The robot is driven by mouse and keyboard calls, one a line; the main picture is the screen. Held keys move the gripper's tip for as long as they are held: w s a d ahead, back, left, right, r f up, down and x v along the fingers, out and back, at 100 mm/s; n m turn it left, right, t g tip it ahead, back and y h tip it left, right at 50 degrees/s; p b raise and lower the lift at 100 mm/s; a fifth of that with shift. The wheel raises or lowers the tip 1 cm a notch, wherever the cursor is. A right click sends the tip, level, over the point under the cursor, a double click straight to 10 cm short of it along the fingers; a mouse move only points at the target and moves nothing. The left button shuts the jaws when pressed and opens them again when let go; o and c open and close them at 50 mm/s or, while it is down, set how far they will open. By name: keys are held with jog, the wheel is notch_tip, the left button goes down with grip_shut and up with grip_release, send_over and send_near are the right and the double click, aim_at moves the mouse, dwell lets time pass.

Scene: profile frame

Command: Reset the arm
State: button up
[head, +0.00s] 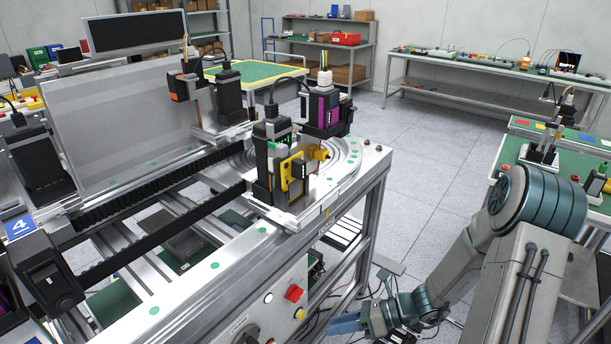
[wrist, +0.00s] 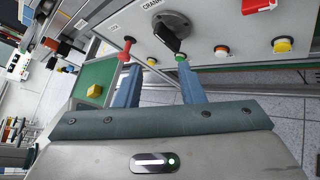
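My arm (head: 440,275) reaches down from the right of the head view and bends low beside the machine's front leg. My gripper (head: 345,322) is at the bottom of the head view, with its blue fingers pointing left toward the machine's front control panel. In the wrist view my gripper (wrist: 158,66) shows two blue fingers standing well apart, with nothing held between them. The panel with its black rotary knob (wrist: 168,36) shows beyond the fingertips. Whether a fingertip touches the panel cannot be told.
The profile frame machine (head: 215,265) fills the left and middle. Its panel bears a red button (head: 294,293) and a yellow button (head: 300,313). A green-topped bench (head: 560,140) stands at the right.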

jog(key=s+d+r+n+t+h, duration=0.1)
jog(key=s+d+r+n+h, duration=0.1)
jog(key=r+n, duration=0.5)
jog(key=s+d+r+n+h+p, duration=0.1)
jog(key=s+r+n+h, duration=0.4)
jog(key=n, duration=0.5)
jog(key=s+d+r+n+t+h, duration=0.1)
jog(key=s+d+r+n+h, duration=0.2)
jog(key=r+n+h, duration=0.3)
notch_tip(320, 180, up, 3)
jog(key=shift+s+d+r+n+t+h, duration=0.15)
jog(key=shift+s+d+n+t+h, duration=0.25)
jog(key=shift+n, duration=0.8)
jog(key=shift+d, duration=0.2)
